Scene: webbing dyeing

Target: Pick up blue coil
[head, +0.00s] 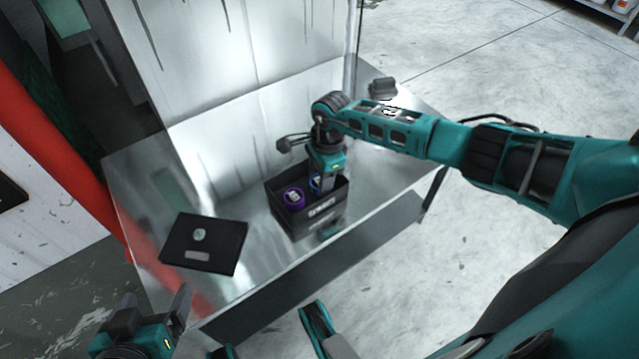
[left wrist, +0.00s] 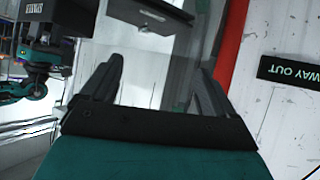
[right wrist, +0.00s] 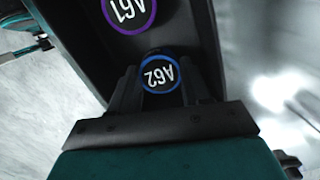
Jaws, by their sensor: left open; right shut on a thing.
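In the head view the blue coil (head: 315,183) shows partly under the right gripper (head: 325,172), inside a black box (head: 308,222). My left gripper (left wrist: 157,85) is open and empty, away from the box.
The box stands on a metal table (head: 262,240) with a metal back panel (head: 240,125). A red post (head: 62,165) stands left of the table. A small dark object (head: 383,88) sits at the table's far corner.

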